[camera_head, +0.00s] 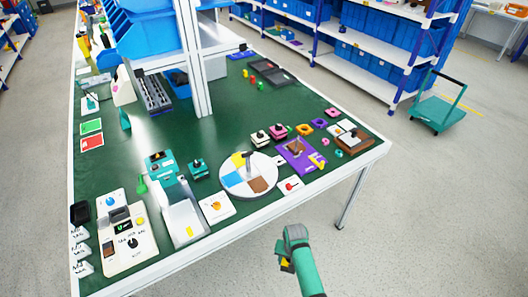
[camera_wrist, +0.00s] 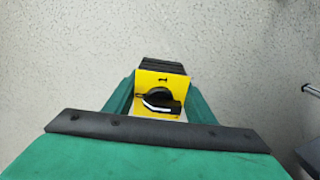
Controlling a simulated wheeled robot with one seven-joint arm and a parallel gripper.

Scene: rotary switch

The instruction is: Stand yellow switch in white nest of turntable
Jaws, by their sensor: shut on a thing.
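The yellow switch (camera_wrist: 148,80) has a square yellow face with a black rotary knob, a dark mark above the knob and a black body. My gripper (camera_wrist: 159,92) is shut on it, with a teal finger at each side. In the head view my gripper (camera_head: 282,257) is off the table's front edge, over the floor, and only a bit of yellow shows there. The round turntable (camera_head: 248,175) lies on the table, beyond and left of my gripper. It has yellow, blue, brown and white sectors; the white sector (camera_head: 264,163) is at its right.
A purple plate (camera_head: 299,154) and a white card with a red mark (camera_head: 290,187) lie right of the turntable. A white card with an orange mark (camera_head: 217,206) and a teal-and-white fixture (camera_head: 182,212) lie left. Shelf posts (camera_head: 195,60) rise behind. Floor around my gripper is clear.

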